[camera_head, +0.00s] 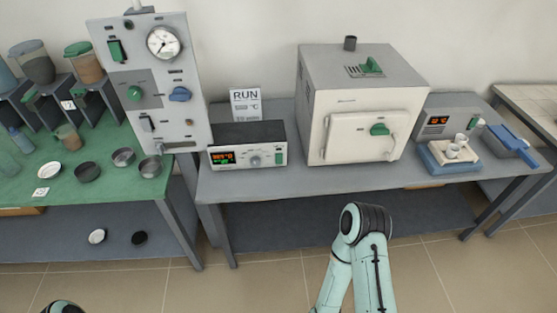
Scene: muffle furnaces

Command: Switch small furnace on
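A cream box furnace (320,120) with a shut front door and a green door handle (380,129) stands on the grey table. I cannot tell if it is the small furnace of the task. Left of it is a control unit (275,156) with a lit red and green display, a round knob and a green switch. Right of it is a grey unit (461,116) with a lit orange display and a green switch. An arm of mine is bent at the bottom centre, and a bit of another shows at the bottom left. Neither gripper is in view.
A tall grey panel (185,62) with a gauge and switches stands left. A RUN sign (246,103) is behind the control unit. A green table (115,185) with bowls and jars is left. Crucibles on a blue-based stand (436,165) and a blue item (510,139) are right.

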